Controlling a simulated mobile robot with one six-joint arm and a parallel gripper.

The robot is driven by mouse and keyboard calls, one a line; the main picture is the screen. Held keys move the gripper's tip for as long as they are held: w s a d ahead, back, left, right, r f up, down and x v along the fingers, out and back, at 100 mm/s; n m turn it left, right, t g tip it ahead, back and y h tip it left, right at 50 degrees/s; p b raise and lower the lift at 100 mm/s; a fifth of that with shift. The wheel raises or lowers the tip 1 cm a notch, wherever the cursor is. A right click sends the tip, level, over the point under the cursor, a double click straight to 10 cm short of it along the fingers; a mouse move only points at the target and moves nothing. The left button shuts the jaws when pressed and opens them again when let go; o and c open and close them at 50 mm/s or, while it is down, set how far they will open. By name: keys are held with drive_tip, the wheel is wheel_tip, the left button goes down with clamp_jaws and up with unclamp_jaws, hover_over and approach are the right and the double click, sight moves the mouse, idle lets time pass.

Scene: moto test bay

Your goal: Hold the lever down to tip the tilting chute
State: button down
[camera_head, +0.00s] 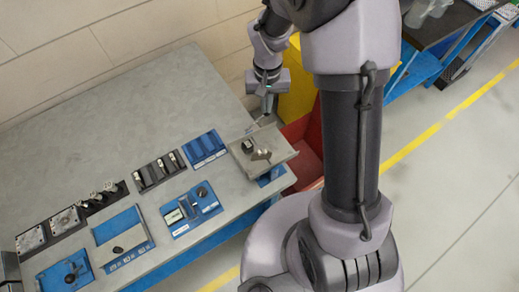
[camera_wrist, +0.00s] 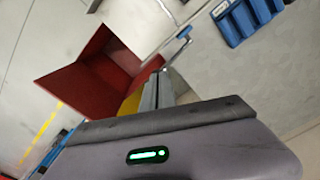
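The tilting chute (camera_head: 278,162) is a grey tray on a blue base at the table's right edge, above a red bin. A small dark block and a brownish piece show on it. A thin lever (camera_head: 259,122) seems to rise at its back edge, below my gripper (camera_head: 268,106). In the wrist view, a thin bent rod with a bluish end (camera_wrist: 184,34), seemingly the lever, lies just beyond the fingertips of my gripper (camera_wrist: 158,76). My gripper points down with its fingers together and nothing visible between them. I cannot tell whether it touches the lever.
The red bin (camera_head: 305,142) stands beside the table, also in the wrist view (camera_wrist: 82,78). A yellow box (camera_head: 297,92) is behind it. A blue slotted rack (camera_head: 205,148) and several fixtures fill the table's front. The back of the grey table (camera_head: 130,110) is clear.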

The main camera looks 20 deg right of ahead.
drive_tip(key=shift+d+f, duration=0.1)
drive_tip(key=shift+f, duration=0.25)
drive_tip(key=shift+d+f+b, duration=0.15)
drive_tip(key=shift+f+b, duration=0.15)
drive_tip(key=shift+b, duration=0.15)
drive_tip(key=shift+f, duration=0.1)
drive_tip(key=shift+w+d+f+b, duration=0.1)
drive_tip(key=shift+f+b, duration=0.2)
drive_tip(key=shift+b, duration=0.05)
drive_tip(key=shift+f, duration=0.1)
idle(0.3)
drive_tip(key=shift+d+f+b, duration=0.1)
drive_tip(key=shift+f+b, duration=0.25)
